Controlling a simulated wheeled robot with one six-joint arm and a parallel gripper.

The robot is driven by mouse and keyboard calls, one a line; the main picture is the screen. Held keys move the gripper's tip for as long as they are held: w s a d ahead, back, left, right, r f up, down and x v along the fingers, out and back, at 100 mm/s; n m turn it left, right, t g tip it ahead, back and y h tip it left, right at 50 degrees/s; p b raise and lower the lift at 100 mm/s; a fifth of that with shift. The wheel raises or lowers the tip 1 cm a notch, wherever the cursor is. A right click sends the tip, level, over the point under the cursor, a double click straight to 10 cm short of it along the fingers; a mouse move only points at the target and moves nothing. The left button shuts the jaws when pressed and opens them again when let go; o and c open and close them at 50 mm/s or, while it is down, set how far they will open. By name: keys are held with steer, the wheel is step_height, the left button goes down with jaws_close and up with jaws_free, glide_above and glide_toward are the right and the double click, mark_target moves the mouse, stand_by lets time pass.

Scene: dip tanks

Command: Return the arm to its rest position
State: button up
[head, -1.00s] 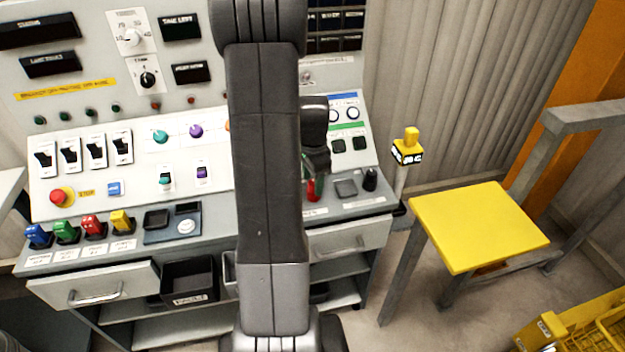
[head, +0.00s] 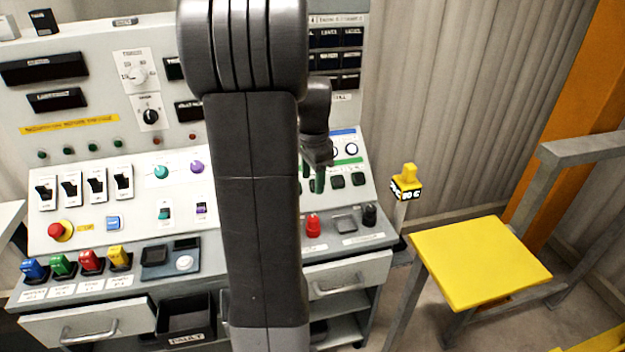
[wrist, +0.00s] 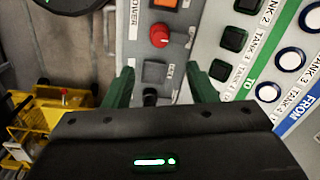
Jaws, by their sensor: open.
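My arm stands upright in the middle of the head view and covers part of the control console (head: 130,205). My gripper (head: 317,180) shows just right of the arm, in front of the console's right panel. In the wrist view my gripper (wrist: 160,85) has its two green fingers apart with nothing held between them. Beyond the fingers lie a red knob (wrist: 160,36), a grey square button (wrist: 155,73) and a black knob (wrist: 150,97). The gripper is apart from the red knob, which also shows in the head view (head: 313,226).
A yellow-topped table (head: 480,262) stands to the right, beside an orange post (head: 580,100). A yellow-topped pendant (head: 407,183) stands at the console's right edge. Colored handles (head: 90,261) line the console's left front. A yellow cart (wrist: 62,115) shows in the wrist view.

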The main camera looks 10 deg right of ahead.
mark_target(312, 218)
steer(key=shift+f, duration=0.1)
step_height(312, 218, down, 14)
steer(key=shift+w+r, duration=0.1)
steer(key=shift+w, duration=0.05)
stand_by(0.4)
steer(key=shift+r, duration=0.1)
steer(key=shift+f, duration=0.3)
steer(key=shift+r+n, duration=0.2)
steer(key=shift+n, duration=1)
steer(key=n+p, duration=0.1)
steer(key=n, duration=0.5)
steer(key=shift+d+r+n, duration=0.1)
steer(key=shift+n, duration=0.2)
steer(key=n+p, duration=0.1)
steer(key=n, duration=0.5)
steer(key=shift+d+p, duration=0.1)
steer(key=shift+p, duration=0.25)
steer(key=shift+n+g+p, duration=0.3)
steer(key=shift+n+p, duration=0.15)
steer(key=shift+n, duration=1.15)
